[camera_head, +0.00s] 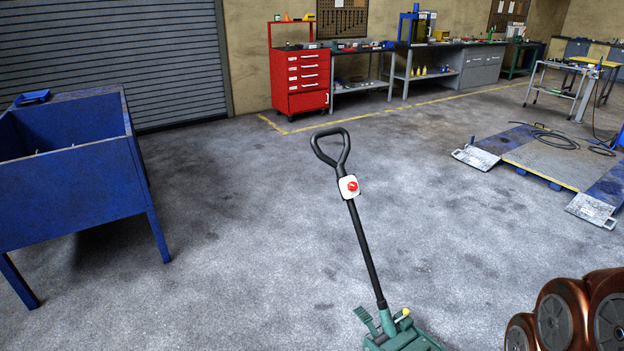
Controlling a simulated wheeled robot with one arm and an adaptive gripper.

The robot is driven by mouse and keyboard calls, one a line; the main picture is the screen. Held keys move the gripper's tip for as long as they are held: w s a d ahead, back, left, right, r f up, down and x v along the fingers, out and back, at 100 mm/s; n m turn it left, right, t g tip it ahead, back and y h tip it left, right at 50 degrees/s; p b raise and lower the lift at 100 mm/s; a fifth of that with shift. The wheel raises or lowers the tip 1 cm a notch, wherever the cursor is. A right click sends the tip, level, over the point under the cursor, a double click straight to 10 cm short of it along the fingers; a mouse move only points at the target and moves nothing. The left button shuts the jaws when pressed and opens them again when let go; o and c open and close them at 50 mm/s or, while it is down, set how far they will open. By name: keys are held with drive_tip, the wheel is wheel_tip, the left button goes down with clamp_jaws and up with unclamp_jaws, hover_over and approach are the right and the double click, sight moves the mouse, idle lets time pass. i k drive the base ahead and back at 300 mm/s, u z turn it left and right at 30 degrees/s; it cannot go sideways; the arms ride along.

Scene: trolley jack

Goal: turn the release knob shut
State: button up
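A green trolley jack (405,341) stands on the floor at the bottom centre, its lower body cut off by the picture's edge. Its long black handle (364,245) leans up and to the left and ends in a loop grip (331,148). A red round knob (352,186) sits on a white plate (346,195) just below the grip. The knob is too small to tell how far it is turned. My gripper is not in view; only copper-coloured links of my arm show at the bottom right.
A blue metal bin on legs (70,190) stands at the left. A red tool cabinet (301,81) and workbenches line the back wall. A low lift platform (545,158) lies at the right. The grey floor around the jack handle is clear.

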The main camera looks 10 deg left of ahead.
sight(352, 186)
drive_tip(key=u, duration=0.8)
drive_tip(key=i, duration=1.15)
drive_tip(key=u, duration=0.7)
